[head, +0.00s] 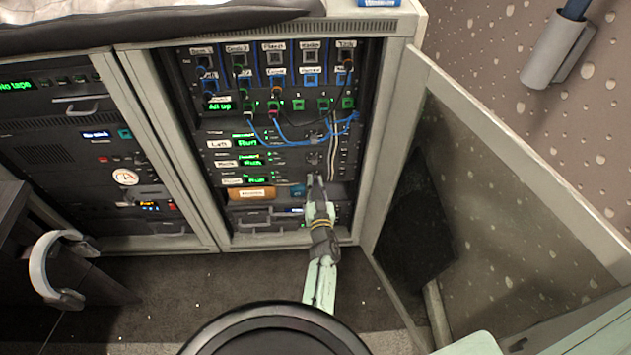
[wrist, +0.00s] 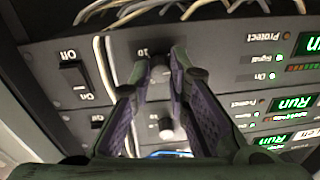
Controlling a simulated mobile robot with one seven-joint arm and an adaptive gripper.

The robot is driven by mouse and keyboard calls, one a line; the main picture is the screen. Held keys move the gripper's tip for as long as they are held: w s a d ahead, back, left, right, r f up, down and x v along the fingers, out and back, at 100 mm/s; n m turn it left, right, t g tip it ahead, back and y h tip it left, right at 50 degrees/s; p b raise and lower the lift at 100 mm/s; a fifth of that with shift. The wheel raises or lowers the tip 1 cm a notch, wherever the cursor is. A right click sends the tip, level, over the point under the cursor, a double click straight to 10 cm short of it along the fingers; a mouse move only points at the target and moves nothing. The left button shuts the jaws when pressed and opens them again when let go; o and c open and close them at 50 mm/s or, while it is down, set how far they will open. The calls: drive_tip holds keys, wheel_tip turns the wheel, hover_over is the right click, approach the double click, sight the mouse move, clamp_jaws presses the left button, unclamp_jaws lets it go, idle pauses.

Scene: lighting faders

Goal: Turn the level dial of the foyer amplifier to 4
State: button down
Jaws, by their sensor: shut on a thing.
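My gripper (head: 316,180) reaches the right side of the lowest of the stacked amplifiers (head: 246,181) in the head view. In the wrist view my gripper (wrist: 160,72) has its two fingertips on either side of a round dial (wrist: 159,76), closed on it. A "10" mark shows beside this dial. The fingers hide much of its scale, and I cannot read its setting. A second dial (wrist: 166,128), on the neighbouring amplifier, shows between the fingers. The amplifier's name label is too small to read surely.
A power switch (wrist: 74,76) marked Off and On sits left of the dial in the wrist view. Cables (wrist: 150,10) run close by. Blue cables (head: 320,137) hang above the amplifiers. The open glass door (head: 510,190) stands to the right.

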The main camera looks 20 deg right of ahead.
drive_tip(key=m+p, duration=0.1)
drive_tip(key=m, duration=0.2)
drive_tip(key=shift+a+m, duration=0.1)
drive_tip(key=shift+m, duration=0.3)
drive_tip(key=m, duration=0.3)
drive_tip(key=shift+m+h, duration=0.3)
drive_tip(key=shift+m, duration=0.1)
drive_tip(key=m, duration=0.7)
drive_tip(key=shift+h+p, duration=0.3)
drive_tip(key=shift+p, duration=0.1)
drive_tip(key=shift+m, duration=0.3)
drive_tip(key=c, duration=1.5)
unclamp_jaws()
drive_tip(key=v, duration=1.2)
